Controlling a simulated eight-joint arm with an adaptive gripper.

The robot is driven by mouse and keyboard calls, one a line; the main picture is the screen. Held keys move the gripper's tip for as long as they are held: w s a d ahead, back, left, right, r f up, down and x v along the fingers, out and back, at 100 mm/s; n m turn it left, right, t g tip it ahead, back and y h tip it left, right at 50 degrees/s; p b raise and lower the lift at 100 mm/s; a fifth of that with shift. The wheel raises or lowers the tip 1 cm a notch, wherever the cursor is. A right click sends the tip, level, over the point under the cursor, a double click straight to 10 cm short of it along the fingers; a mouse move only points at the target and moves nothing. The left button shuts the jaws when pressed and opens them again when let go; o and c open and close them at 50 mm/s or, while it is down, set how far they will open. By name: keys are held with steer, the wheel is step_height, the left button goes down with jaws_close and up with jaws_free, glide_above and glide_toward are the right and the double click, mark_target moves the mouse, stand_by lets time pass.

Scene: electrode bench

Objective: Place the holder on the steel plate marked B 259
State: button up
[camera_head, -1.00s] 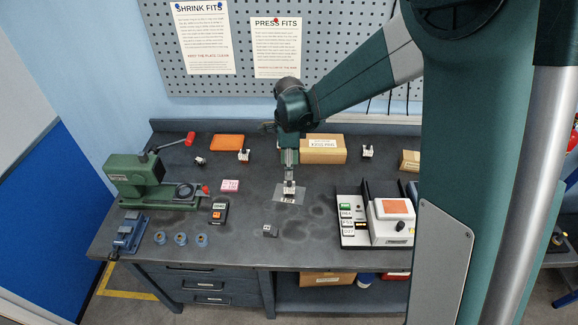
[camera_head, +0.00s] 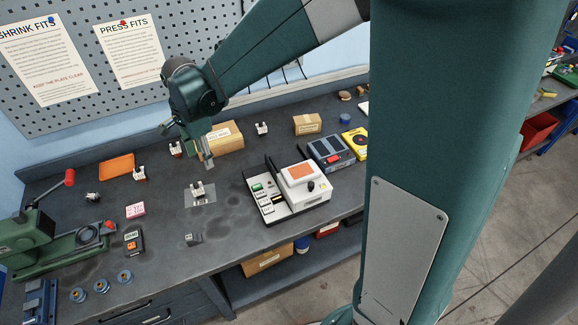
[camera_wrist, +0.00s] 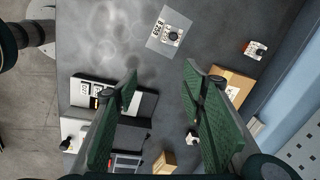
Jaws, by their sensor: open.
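A white holder (camera_head: 197,188) with a dark top stands upright on a thin grey steel plate (camera_head: 208,199) in the middle of the bench. My gripper (camera_head: 208,162) is above and behind the plate in the head view, clear of the holder. In the wrist view my gripper (camera_wrist: 160,78) has its two green-padded fingers wide apart with nothing between them.
Other small white holders (camera_head: 139,174) stand along the back. A cardboard box (camera_head: 223,137) is behind my gripper. A white device (camera_head: 303,185) stands right of the plate, a small dark block (camera_head: 193,239) in front. A green press (camera_head: 40,245) is at left.

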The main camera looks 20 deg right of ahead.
steer(key=s+d+r+n+t, duration=0.3)
steer(key=s+d+r+n, duration=0.2)
steer(key=s, duration=0.7)
steer(key=s+d+r+n+t, duration=0.3)
steer(key=s+d+r+n, duration=0.3)
steer(key=s+d+n, duration=0.3)
steer(key=s+d, duration=0.4)
steer(key=shift+s+d+r+n, duration=0.15)
steer(key=shift+s+d+n, duration=0.1)
steer(key=shift+n, duration=0.15)
